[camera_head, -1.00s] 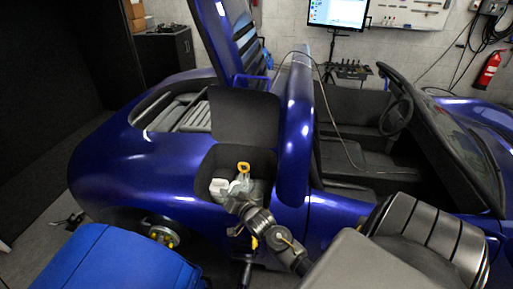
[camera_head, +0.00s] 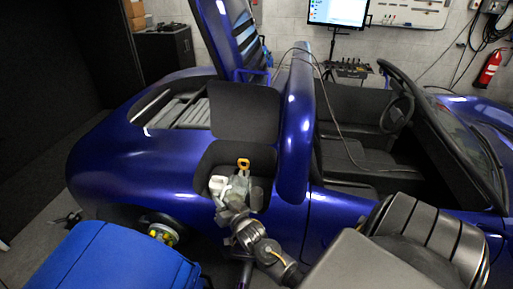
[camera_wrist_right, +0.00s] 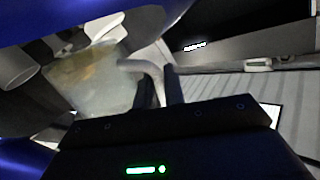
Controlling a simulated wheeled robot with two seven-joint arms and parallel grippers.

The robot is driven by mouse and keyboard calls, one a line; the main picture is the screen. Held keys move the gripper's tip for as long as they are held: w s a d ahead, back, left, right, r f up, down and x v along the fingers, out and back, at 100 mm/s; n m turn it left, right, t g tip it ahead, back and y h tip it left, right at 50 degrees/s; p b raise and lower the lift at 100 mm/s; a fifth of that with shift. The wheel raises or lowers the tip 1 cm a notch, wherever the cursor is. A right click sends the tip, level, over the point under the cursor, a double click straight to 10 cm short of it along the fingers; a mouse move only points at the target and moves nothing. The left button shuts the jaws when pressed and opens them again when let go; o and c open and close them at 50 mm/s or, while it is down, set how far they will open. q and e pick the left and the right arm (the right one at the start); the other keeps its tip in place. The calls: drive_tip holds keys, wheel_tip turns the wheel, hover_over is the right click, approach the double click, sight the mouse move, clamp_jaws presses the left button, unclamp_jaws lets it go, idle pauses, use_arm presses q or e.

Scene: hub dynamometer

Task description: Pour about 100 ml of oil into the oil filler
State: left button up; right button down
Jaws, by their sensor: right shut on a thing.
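A translucent jug (camera_head: 238,190) is at the open dark compartment (camera_head: 262,158) in the blue car's rear side. In the right wrist view the jug (camera_wrist_right: 92,85) is tilted and holds yellowish oil. My right gripper (camera_head: 229,212) is shut on the jug's handle; its fingers (camera_wrist_right: 161,88) close around the handle (camera_wrist_right: 145,72) in the wrist view. I cannot make out the filler opening or any flowing oil. My left gripper is out of view.
The blue car body (camera_head: 130,165) surrounds the compartment, with a raised dark flap (camera_head: 245,115) behind it. A blue block-like object (camera_head: 105,258) stands at the lower left. A wheel hub (camera_head: 162,234) shows below the body. A thin cable (camera_head: 345,145) hangs over the cabin.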

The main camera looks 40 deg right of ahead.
drive_tip(key=shift+a+f+n, duration=0.25)
drive_tip(key=shift+a+n, duration=0.15)
drive_tip(key=shift+n, duration=0.1)
drive_tip(key=shift+a+f+n+t+b, duration=0.2)
drive_tip(key=shift+a+f+n+b, duration=0.25)
drive_tip(key=shift+n, duration=0.35)
drive_tip(key=shift+a+f+n+t+b, duration=0.2)
drive_tip(key=shift+a+f+n+b, duration=0.1)
drive_tip(key=shift+f+n, duration=0.4)
